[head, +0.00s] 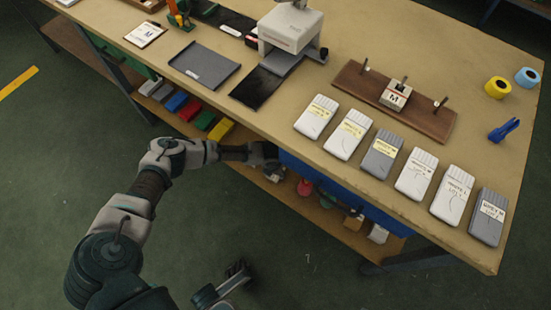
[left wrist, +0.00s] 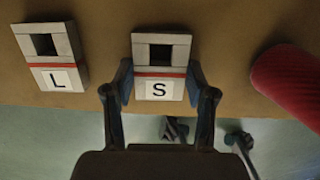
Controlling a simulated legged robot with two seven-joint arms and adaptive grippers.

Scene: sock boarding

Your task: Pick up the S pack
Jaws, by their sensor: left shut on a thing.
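The S pack (left wrist: 175,57) is a light grey block with a dark square opening, a red stripe and a white label marked S. It stands in the middle of the left wrist view on a brown shelf. My left gripper (left wrist: 163,82) is shut on the S pack, with one finger at each side. In the head view my left gripper reaches under the front edge of the bench, its fingertips and the S pack hidden there.
A similar block marked L (left wrist: 65,75) stands left of the S pack; a red rounded thing (left wrist: 290,78) lies to its right. Above is the bench top (head: 400,40), with a row of labelled packs (head: 381,154) and an M block (head: 395,95) on a wooden board (head: 430,118).

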